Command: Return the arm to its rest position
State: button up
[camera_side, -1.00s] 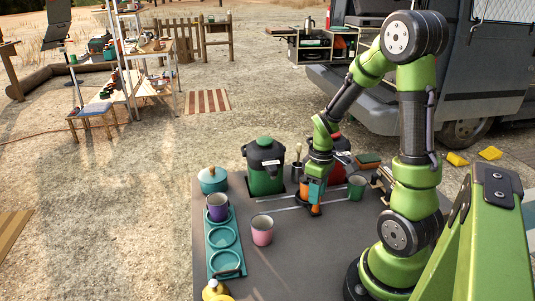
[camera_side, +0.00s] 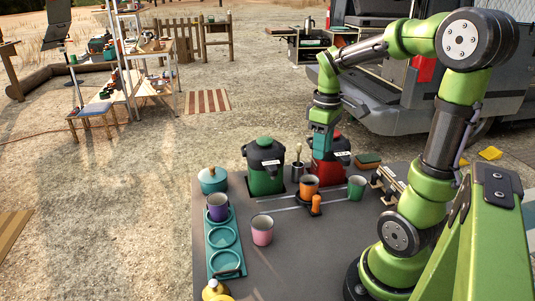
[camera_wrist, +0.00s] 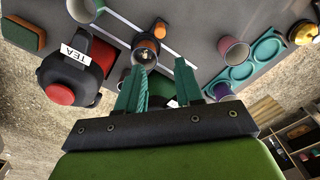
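My gripper (camera_side: 321,153) is raised above the dark table (camera_side: 300,260), in front of the red dispenser (camera_side: 325,170). In the wrist view its two teal fingers (camera_wrist: 160,75) are apart with nothing held between them. An orange cup (camera_side: 309,181) stands upright on the table below the gripper, apart from it. The cup also shows beyond the fingertips in the wrist view (camera_wrist: 145,57). My arm is bent, with its elbow high at the right.
A green dispenser (camera_side: 264,175), teal pot (camera_side: 212,181), green cup (camera_side: 356,187) and pink cup (camera_side: 262,231) stand on the table. A purple cup (camera_side: 217,206) sits in the teal tray (camera_side: 211,264). Orange upright piece (camera_side: 316,204) stands by the orange cup. Air above is open.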

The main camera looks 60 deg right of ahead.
jog(key=a+r+m+t+y, duration=0.1)
jog(key=a+r+m+t, duration=0.1)
jog(key=a, duration=0.8)
jog(key=a+r+m+t+y, duration=0.1)
jog(key=a+t, duration=0.4)
jog(key=a, duration=0.5)
jog(key=shift+r+m, duration=0.5)
jog(key=shift+r, duration=0.3)
